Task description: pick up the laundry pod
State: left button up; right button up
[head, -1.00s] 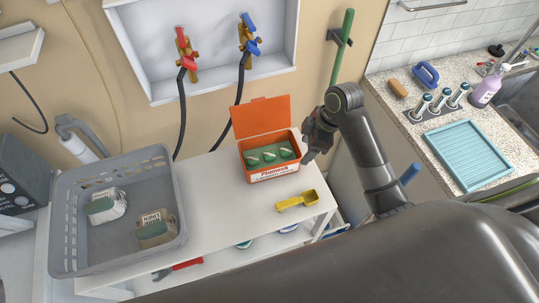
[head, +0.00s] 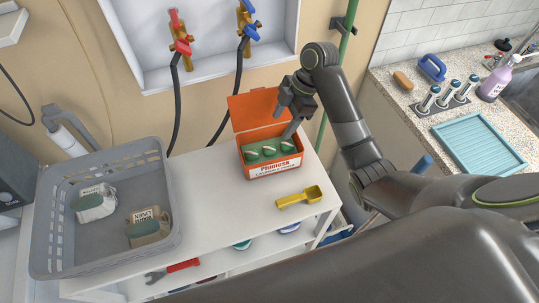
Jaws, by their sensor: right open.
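Several green laundry pods (head: 269,149) with white marks lie in an open orange box (head: 272,170) on the white shelf unit. The box's lid stands up at its back. My right gripper (head: 288,128) is over the right side of the box, pointing down, with its fingertips close to the rightmost pod. It is open, and I see no pod between its fingers. Whether a finger touches a pod or the box wall I cannot tell. My left gripper is not in view.
A yellow scoop (head: 300,198) lies in front of the box. A grey basket (head: 104,258) with two wrapped bundles stands at the left. Hoses (head: 175,105) hang behind the shelf. The white top between basket and box is clear.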

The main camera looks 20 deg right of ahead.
jog(key=b, duration=0.3)
send_near(268, 153)
jog(key=shift+a+f, duration=0.45)
jog(key=shift+a, duration=0.15)
jog(key=shift+f, duration=0.15)
jog(key=x, duration=0.1)
jog(key=p+x, duration=0.1)
jog(key=x, duration=0.1)
jog(key=shift+s+d+f, duration=0.1)
jog(key=shift+s+f, duration=0.05)
jog(key=shift+f, duration=0.2)
jog(key=shift+a+f+p, duration=0.2)
jog(key=shift+f+p, duration=0.1)
jog(key=shift+f, duration=0.3)
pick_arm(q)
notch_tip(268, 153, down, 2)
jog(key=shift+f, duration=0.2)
pick_arm(e)
jog(key=c, duration=1.1)
